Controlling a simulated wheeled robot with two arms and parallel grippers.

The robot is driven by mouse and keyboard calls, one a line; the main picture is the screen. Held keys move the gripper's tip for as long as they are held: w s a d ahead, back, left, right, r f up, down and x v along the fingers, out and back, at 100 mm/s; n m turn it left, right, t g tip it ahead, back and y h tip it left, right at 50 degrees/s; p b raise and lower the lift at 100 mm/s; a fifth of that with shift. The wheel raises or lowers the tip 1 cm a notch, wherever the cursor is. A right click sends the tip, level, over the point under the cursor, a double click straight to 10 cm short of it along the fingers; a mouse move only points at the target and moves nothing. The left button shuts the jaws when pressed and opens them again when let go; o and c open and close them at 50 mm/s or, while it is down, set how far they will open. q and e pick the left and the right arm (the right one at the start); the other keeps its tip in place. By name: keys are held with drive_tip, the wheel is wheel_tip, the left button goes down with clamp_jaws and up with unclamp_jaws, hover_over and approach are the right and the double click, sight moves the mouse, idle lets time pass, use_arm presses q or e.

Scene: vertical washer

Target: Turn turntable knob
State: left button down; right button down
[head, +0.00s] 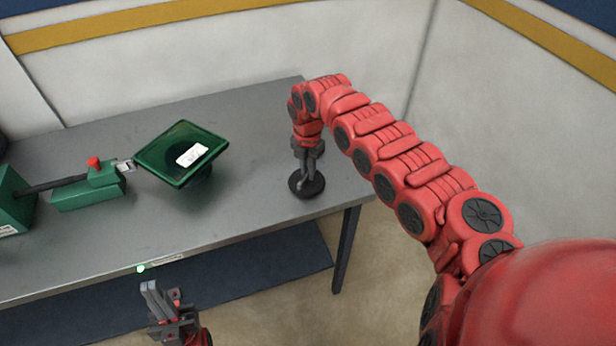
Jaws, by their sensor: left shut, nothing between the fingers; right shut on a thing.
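A dark round knob (300,188) sits on the grey table top near its right end. My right gripper (308,180) points down from the red arm and is shut on the knob's upper part. A green square tilted turntable (164,160) with a white label (192,155) stands on a dark base left of the knob. My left gripper (150,290) is low in front of the table's front edge. It is shut and empty, apart from everything on the table.
A green block with a red button (94,163) and a metal tip stands left of the turntable, joined by a dark rod to a green box (14,200). The grey table (110,245) is clear between turntable and front edge. Walls stand behind.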

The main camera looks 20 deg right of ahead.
drive_tip(key=shift+f+n+b, duration=0.2)
drive_tip(key=shift+n+b, duration=0.75)
drive_tip(key=shift+n, duration=0.05)
drive_tip(key=shift+r+n+b, duration=0.15)
drive_tip(key=shift+n+b, duration=0.35)
drive_tip(key=shift+n, duration=0.1)
drive_tip(key=c, duration=0.9)
unclamp_jaws()
drive_tip(key=shift+r, duration=0.2)
